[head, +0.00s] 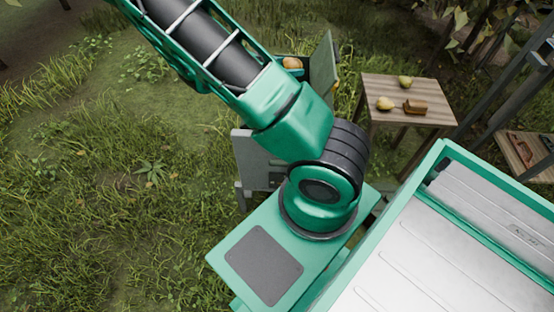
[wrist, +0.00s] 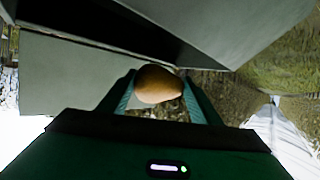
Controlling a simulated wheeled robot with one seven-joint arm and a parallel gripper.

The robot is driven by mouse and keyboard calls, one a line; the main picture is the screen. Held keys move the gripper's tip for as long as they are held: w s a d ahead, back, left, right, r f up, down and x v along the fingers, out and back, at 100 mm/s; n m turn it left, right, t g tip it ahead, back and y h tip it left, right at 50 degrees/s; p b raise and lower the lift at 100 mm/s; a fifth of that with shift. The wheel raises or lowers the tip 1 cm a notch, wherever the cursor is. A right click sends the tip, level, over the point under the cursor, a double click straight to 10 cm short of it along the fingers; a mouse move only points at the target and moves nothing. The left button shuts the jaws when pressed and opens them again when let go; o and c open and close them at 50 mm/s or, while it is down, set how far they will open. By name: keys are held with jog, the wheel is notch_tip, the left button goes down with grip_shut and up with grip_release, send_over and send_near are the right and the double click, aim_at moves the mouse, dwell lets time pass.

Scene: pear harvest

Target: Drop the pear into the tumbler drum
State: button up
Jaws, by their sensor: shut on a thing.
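My gripper (wrist: 160,98) is shut on the orange-brown pear (wrist: 159,84), which sits between the two teal fingertips. In the head view an orange pear (head: 292,63) shows just past my arm, beside an upright grey panel. Grey flat panels of what looks like the tumbler drum (wrist: 85,78) stand close around the pear in the wrist view, with a dark gap above it. In the head view grey panels (head: 326,72) of it show on both sides of my arm, which hides most of the drum. Whether the pear is inside the opening cannot be told.
Another wooden surface (head: 517,152) with tools stands at the far right. Open grass lies to the left.

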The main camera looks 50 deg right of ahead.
jog(key=shift+d+f, duration=0.15)
jog(key=shift+f, duration=1.5)
jog(key=o, duration=1.2)
jog(key=v, duration=1.1)
jog(key=shift+s, duration=0.1)
